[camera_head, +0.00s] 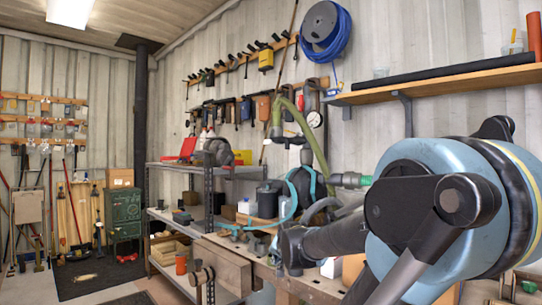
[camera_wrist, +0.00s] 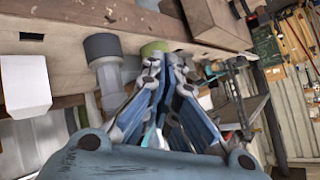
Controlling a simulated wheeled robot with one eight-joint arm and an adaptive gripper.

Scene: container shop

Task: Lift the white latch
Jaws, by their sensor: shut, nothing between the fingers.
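I cannot pick out a white latch with certainty in either view. In the wrist view a pale, white block-like piece (camera_wrist: 25,85) stands at the left beside the wooden bench edge, and I cannot tell if it is the latch. My gripper (camera_wrist: 165,75) is in the middle of the wrist view, with its blue-grey fingers together and empty. It is to the right of the white piece and apart from it. In the head view my arm reaches over the workbench, and its fingers cannot be made out.
The wooden workbench (camera_head: 306,284) runs along the wall, with a wooden vise (camera_head: 234,265) at its front. A grey cylinder with a dark cap (camera_wrist: 103,48) is close to my gripper. Metal shelving (camera_head: 208,225) and a green cabinet (camera_head: 124,210) stand further left. Open floor lies at left.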

